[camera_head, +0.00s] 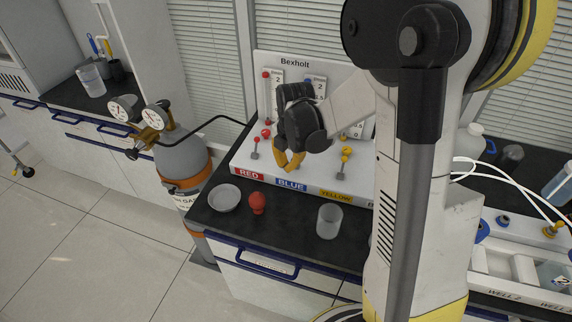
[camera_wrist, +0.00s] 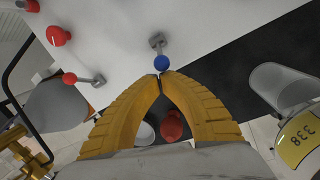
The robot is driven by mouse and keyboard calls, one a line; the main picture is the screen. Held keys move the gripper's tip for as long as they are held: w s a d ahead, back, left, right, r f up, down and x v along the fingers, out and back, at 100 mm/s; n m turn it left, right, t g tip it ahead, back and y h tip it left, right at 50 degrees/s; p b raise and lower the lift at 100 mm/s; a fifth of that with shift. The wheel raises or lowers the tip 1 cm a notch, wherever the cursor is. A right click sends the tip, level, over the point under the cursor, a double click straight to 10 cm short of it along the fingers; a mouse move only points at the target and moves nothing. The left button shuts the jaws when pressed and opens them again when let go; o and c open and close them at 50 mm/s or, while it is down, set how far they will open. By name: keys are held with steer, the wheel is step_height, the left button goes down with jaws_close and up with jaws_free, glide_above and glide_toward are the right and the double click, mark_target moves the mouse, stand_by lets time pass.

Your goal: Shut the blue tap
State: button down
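The blue tap shows in the wrist view as a blue ball (camera_wrist: 161,63) on a short metal lever (camera_wrist: 157,41) on the white panel. In the head view my gripper hides this tap, above the BLUE label (camera_head: 291,185). My gripper (camera_head: 290,168) has its yellow fingers pointing down in front of the panel. In the wrist view its fingertips (camera_wrist: 161,77) come together with hardly any gap, right beside the blue ball. The ball lies just beyond the tips, not between them. I cannot tell whether they touch it.
The red tap (camera_head: 255,154) is left of my gripper and the yellow tap (camera_head: 344,168) is right. On the black counter stand a bowl (camera_head: 225,197), a red bulb (camera_head: 257,203) and a clear beaker (camera_head: 329,220). A gas cylinder (camera_head: 183,160) with gauges stands at the left.

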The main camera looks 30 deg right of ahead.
steer(key=shift+w+d+r+g+y, duration=0.25)
steer(key=shift+r+g+y, duration=0.05)
steer(key=shift+g+y, duration=0.2)
steer(key=shift+w+d+r+g+y+p, duration=0.2)
steer(key=shift+g+y+p, duration=0.1)
steer(key=shift+y, duration=0.1)
steer(key=shift+w+d+r, duration=0.45)
steer(key=shift+w+d, duration=0.1)
steer(key=shift+w, duration=0.05)
steer(key=shift+w+d+r+p, duration=0.1)
steer(key=shift+w+d+p, duration=0.25)
steer(key=shift+w+d, duration=0.15)
steer(key=shift+r, duration=0.15)
steer(key=shift+r+p, duration=0.5)
steer(key=shift+r, duration=0.2)
steer(key=shift+a, duration=0.1)
